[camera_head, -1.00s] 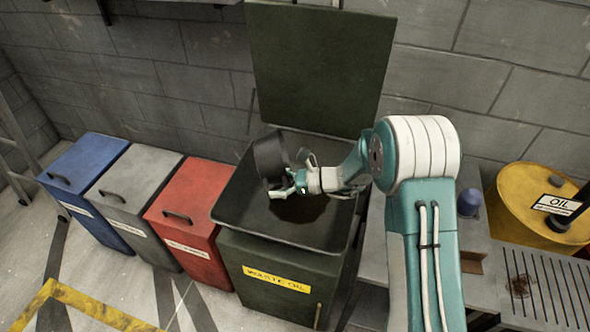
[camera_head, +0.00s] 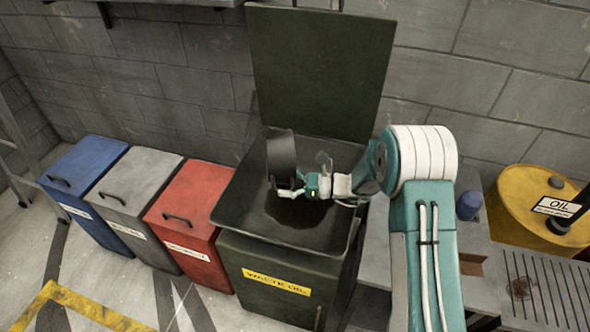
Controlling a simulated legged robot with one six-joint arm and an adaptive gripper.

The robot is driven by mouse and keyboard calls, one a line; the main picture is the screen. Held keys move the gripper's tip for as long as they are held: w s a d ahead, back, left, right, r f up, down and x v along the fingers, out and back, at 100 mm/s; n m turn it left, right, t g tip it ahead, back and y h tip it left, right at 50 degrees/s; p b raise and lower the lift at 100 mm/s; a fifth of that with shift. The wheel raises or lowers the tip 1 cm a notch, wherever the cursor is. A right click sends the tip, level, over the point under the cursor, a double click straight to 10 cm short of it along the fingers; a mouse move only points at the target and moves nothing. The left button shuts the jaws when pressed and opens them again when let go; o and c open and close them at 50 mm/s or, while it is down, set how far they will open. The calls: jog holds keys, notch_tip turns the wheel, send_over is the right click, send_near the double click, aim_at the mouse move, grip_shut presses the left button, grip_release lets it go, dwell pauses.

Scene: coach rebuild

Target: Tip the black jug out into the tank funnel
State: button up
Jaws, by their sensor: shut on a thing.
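The black jug (camera_head: 281,153) is held over the open waste oil tank and looks close to upright. My gripper (camera_head: 299,188) is shut on the jug from its right side, low down. The tank (camera_head: 262,272) is a dark green box with a yellow "WASTE OIL" label. Its wide funnel tray (camera_head: 238,205) lies under the jug, with a dark round patch (camera_head: 296,210) at its middle. The tank's lid (camera_head: 320,65) stands open behind. The jug's inside and the exact contact of the fingers are hidden.
Red (camera_head: 190,205), grey (camera_head: 135,190) and blue (camera_head: 82,170) lidded bins stand left of the tank. A yellow oil drum (camera_head: 515,205), a blue-capped container (camera_head: 468,204) and a slatted bench (camera_head: 545,290) are at right. A block wall is behind.

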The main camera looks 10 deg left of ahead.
jog(key=y, duration=0.1)
jog(key=d+y, duration=0.2)
jog(key=shift+w+d+r+m, duration=0.25)
jog(key=shift+w+m, duration=0.1)
jog(key=shift+m, duration=0.05)
jog(key=shift+w+d+r+y, duration=0.2)
jog(key=shift+d+r+y, duration=0.4)
jog(key=shift+r+y, duration=0.25)
jog(key=shift+w+d+r+m+y+b, duration=0.1)
jog(key=shift+d+r+m+y+b, duration=0.15)
jog(key=shift+r, duration=0.2)
jog(key=shift+d+r+m+y+b, duration=0.1)
jog(key=shift+d+r+y+b, duration=0.15)
jog(key=shift+r, duration=0.2)
jog(key=shift+w+d+r+m+y+b, duration=0.1)
jog(key=shift+r+m+y+b, duration=0.05)
jog(key=shift+r+y, duration=0.25)
